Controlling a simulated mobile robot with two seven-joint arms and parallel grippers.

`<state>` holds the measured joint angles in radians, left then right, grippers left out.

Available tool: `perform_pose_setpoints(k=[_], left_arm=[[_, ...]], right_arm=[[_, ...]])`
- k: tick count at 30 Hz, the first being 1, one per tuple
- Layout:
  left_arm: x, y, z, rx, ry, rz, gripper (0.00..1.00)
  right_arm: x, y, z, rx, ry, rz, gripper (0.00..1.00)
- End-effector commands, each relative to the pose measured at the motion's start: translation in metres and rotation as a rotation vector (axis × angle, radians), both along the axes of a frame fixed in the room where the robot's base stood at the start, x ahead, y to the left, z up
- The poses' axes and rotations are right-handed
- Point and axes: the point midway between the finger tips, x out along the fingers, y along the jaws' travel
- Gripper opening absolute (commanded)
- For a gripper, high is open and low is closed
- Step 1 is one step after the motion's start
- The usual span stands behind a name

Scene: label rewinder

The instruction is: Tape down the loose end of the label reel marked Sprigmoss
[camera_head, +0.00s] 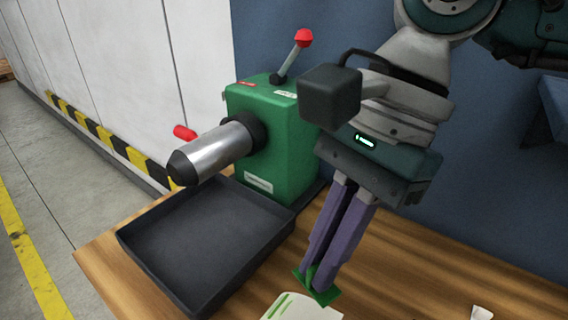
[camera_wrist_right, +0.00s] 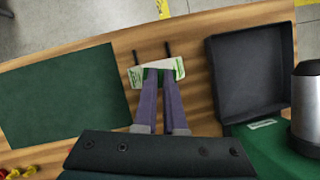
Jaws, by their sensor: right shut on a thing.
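My right gripper (camera_head: 316,272) is shut on a small green piece (camera_head: 324,297) low over the table. In the right wrist view, the same gripper (camera_wrist_right: 159,76) has its fingertips over a white piece with green marks (camera_wrist_right: 136,76). A white and green item (camera_head: 290,309) shows just below the fingertips in the head view, cut off by the frame. I cannot tell if it touches the green piece. No Sprigmoss name is readable, and I cannot make out a label reel for sure. My left gripper is not in view.
A green rewinder (camera_head: 275,150) with a bare-looking metal spindle (camera_head: 215,150) and red-knobbed lever (camera_head: 303,38) stands behind an empty dark tray (camera_head: 147,262). The wrist view shows a dark green mat (camera_wrist_right: 65,95), two dark prongs (camera_wrist_right: 137,57) and small red and yellow items (camera_wrist_right: 20,172).

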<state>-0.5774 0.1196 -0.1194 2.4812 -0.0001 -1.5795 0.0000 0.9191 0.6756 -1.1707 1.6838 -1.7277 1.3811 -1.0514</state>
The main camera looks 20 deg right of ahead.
Motion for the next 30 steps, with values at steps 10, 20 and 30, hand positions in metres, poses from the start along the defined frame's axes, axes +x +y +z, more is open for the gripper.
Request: perform_pose_setpoints(k=[10,20,30], left_arm=[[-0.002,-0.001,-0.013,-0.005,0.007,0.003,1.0],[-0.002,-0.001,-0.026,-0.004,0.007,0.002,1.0],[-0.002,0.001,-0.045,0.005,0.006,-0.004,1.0]], right_arm=[[0.0,0.0,-0.017,-0.001,0.002,-0.003,0.0],[0.0,0.0,-0.039,-0.001,0.002,-0.002,0.0],[0.0,-0.001,-0.062,-0.001,0.001,-0.004,0.0]])
